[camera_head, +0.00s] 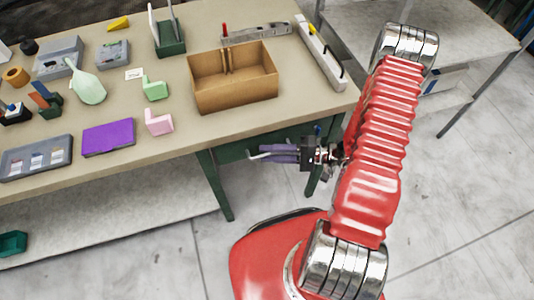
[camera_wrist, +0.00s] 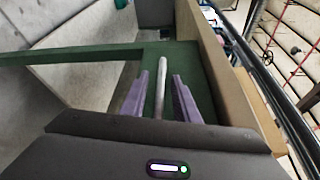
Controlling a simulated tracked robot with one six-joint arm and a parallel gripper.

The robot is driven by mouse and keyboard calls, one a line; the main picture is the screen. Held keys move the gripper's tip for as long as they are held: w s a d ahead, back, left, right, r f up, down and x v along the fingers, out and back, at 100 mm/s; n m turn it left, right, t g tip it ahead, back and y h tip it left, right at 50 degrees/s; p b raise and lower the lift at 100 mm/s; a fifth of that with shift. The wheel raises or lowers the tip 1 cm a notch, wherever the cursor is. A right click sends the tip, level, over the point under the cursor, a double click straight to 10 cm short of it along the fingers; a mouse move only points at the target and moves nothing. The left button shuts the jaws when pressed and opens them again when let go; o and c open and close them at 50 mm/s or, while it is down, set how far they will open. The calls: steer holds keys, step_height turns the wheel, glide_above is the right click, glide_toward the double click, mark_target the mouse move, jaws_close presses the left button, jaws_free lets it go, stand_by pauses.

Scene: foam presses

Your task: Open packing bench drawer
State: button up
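The packing bench (camera_head: 225,128) has a beige top and green legs. Its green drawer front (camera_head: 232,153) is under the top's near right edge and looks closed, though my gripper covers part of it. In the wrist view the green drawer front (camera_wrist: 190,58) carries a pale metal bar handle (camera_wrist: 161,82). My gripper (camera_head: 265,152) is at the drawer front, below the bench top. Its purple fingers, also in the wrist view (camera_wrist: 160,100), are apart, one on each side of the handle, with small gaps. Whether either finger touches it is hard to tell.
On the bench top are an open cardboard box (camera_head: 232,95), a purple block (camera_head: 108,137), a pink piece (camera_head: 159,121) and several other items. A green bench leg (camera_head: 219,187) stands left of my gripper. The floor in front is clear.

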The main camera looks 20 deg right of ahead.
steer(key=shift+c, duration=0.3)
jaws_close()
